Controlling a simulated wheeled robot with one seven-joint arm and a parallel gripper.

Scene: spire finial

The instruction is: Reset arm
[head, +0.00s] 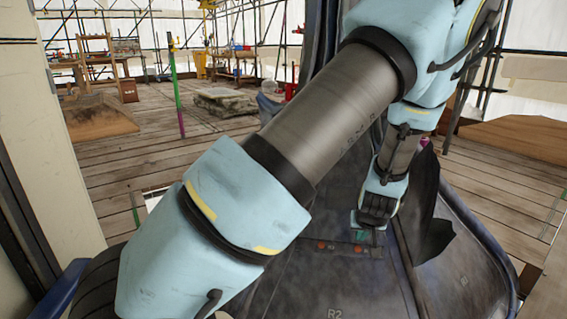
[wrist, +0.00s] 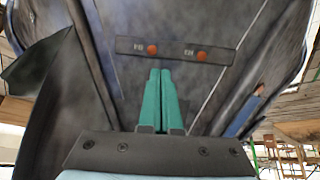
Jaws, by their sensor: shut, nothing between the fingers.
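My arm is folded across the head view in front of my own dark body. My gripper (head: 361,228) hangs low right of centre there, close to the dark body panel, and its fingers are small and partly hidden by the wrist. In the wrist view the two green fingers of my gripper (wrist: 160,72) lie side by side, shut, with nothing held. They point at a dark panel with two orange round marks, part of my own body.
A plank floor (head: 520,195) spreads around me. A green and purple post (head: 178,95) stands at the left. Wooden tables (head: 97,48), a grey slab stack (head: 224,101) and scaffolding are farther back. A pale wall (head: 45,120) stands close at the left. Open floor lies between.

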